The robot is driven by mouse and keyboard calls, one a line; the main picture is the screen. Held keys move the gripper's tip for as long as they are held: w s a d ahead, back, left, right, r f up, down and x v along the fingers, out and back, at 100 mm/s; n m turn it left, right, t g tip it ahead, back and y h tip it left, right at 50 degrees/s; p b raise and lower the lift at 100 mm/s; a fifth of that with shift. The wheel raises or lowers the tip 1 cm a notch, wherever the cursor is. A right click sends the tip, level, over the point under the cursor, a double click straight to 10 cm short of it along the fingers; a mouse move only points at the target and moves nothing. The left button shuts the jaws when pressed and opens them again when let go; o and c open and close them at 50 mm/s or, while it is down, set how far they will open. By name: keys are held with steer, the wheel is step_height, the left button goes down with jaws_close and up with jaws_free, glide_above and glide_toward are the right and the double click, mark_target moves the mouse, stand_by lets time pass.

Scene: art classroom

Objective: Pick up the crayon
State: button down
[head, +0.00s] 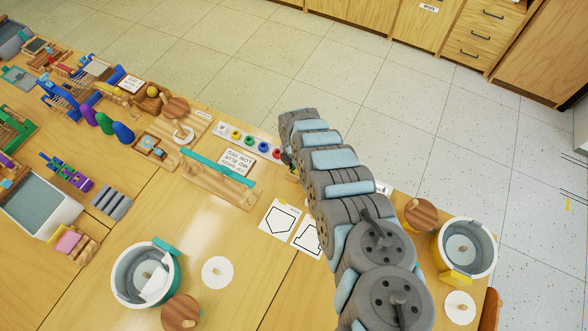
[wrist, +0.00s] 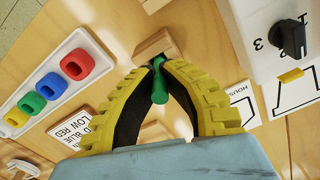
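A green crayon (wrist: 159,84) is in the middle of the wrist view, between the tips of my gripper's yellow-ribbed fingers (wrist: 156,68). The fingers bow outward and their tips close in on both sides of the crayon, so my gripper looks shut on it. The crayon's upper end is by a small wooden block (wrist: 154,44); I cannot tell whether it touches the block. In the head view my arm hides most of the gripper and the crayon.
A white tray with colored rings (wrist: 50,88) lies left of the gripper, beside a printed card (wrist: 78,128). A white box with a black knob (wrist: 292,40) stands close on the right. Outline cards (head: 280,217) lie on the table, and a teal-handled pot (head: 146,275) stands nearer.

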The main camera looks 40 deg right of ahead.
steer(key=shift+r, duration=0.1)
steer(key=shift+r+p, duration=0.35)
steer(key=shift+r, duration=4.55)
